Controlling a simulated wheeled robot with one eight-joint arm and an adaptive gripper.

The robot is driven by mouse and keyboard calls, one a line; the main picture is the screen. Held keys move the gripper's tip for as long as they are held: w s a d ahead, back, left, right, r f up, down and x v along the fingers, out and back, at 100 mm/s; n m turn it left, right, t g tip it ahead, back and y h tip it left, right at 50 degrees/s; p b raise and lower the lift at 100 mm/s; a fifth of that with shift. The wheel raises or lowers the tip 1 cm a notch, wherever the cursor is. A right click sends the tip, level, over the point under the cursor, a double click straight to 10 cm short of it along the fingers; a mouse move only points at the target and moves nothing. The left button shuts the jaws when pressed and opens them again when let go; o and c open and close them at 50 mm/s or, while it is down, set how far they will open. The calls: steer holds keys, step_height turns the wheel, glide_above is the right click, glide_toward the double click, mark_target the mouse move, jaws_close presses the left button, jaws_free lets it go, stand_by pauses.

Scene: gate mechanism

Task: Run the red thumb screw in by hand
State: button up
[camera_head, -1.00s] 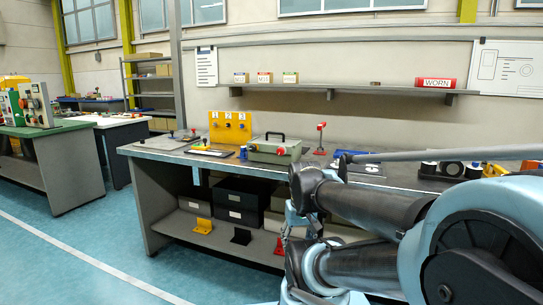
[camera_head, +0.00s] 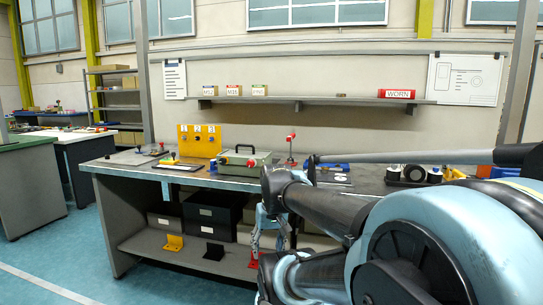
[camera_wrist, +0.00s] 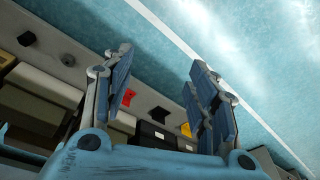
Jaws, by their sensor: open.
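A grey-green box (camera_head: 244,169) with a dark handle stands on the workbench (camera_head: 140,166) and has small red knobs (camera_head: 251,162) on it. A red-topped upright piece (camera_head: 291,140) stands just right of it. I cannot tell which red part is the thumb screw. My gripper (camera_wrist: 160,72) is open and empty, with its two blue fingers apart over the floor in the wrist view. In the head view my gripper hangs low in front of the bench, partly behind my arm, well below the box. No thumb screw shows in the wrist view.
A yellow panel (camera_head: 199,141) stands left of the box. Tape rolls (camera_head: 414,173) lie at the bench's right. The lower shelf (camera_head: 150,247) holds dark boxes, a yellow bracket (camera_head: 174,243) and a black bracket (camera_head: 213,251). The blue floor (camera_head: 60,250) at left is clear.

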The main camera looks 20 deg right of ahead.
steer(key=w+a+r+m+y, duration=0.1)
steer(key=w+r+m+y, duration=0.15)
steer(key=w+r, duration=0.65)
step_height(320, 180, up, 15)
steer(key=m+t+y, duration=0.3)
steer(key=t+y, duration=0.1)
steer(key=y, duration=0.3)
glide_above(254, 163)
steer(key=s+d, duration=0.7)
steer(key=d, duration=0.5)
steer(key=x, duration=1.6)
steer(key=shift+s+a+f, duration=0.15)
steer(key=shift+a+f, duration=0.2)
steer(key=shift+a, duration=0.05)
